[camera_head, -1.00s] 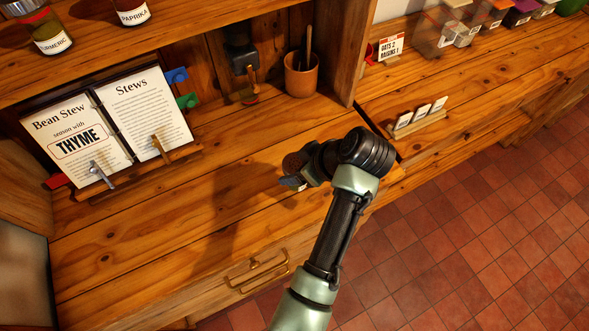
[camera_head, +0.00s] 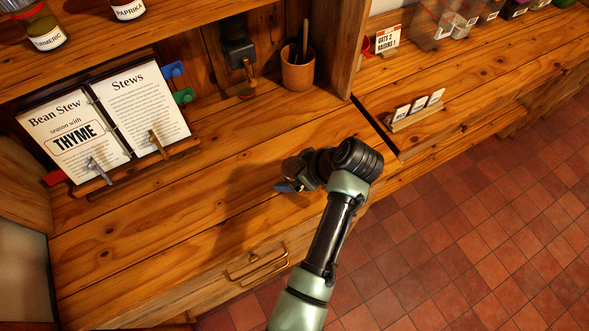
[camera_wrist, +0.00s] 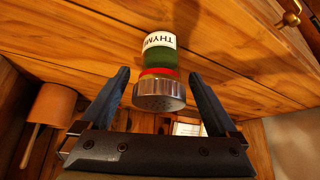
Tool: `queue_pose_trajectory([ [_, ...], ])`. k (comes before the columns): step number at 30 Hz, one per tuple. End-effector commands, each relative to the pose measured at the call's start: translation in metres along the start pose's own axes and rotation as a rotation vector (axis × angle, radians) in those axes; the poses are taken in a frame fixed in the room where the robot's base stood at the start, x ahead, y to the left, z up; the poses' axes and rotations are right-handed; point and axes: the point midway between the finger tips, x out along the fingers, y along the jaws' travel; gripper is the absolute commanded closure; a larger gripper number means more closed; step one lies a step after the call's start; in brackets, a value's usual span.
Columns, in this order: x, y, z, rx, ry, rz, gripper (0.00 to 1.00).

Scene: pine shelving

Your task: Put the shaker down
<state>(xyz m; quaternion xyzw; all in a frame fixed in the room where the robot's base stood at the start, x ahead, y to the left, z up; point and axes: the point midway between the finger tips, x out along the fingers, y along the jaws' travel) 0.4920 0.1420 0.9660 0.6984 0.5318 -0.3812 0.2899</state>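The thyme shaker (camera_wrist: 160,62) has a silver perforated cap, a red band, a green body and a white THYME label. In the wrist view, which is upside down, it stands upright on the wooden counter (camera_wrist: 70,45). My gripper (camera_wrist: 160,88) is open around it, one blue finger on each side with a visible gap. In the head view my gripper (camera_head: 297,180) is low over the counter near its front edge.
A recipe book (camera_head: 105,120) reading "season with THYME" leans on a stand at left. A brown cup (camera_head: 298,70) stands at the back. Cards in a holder (camera_head: 416,112) stand at right. The counter left of my gripper is clear.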

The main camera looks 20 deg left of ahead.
Motion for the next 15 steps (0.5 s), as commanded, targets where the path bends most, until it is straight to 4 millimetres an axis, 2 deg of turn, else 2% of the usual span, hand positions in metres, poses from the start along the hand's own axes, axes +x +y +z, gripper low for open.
queue_pose_trajectory([
  [9, -0.007, 0.001, -0.003, 0.000, 0.001, 0.002, 0.05],
  [11, -0.015, 0.001, -0.002, 0.000, 0.001, 0.003, 0.05],
  [15, -0.043, 0.002, -0.002, 0.001, 0.001, 0.006, 0.05],
])
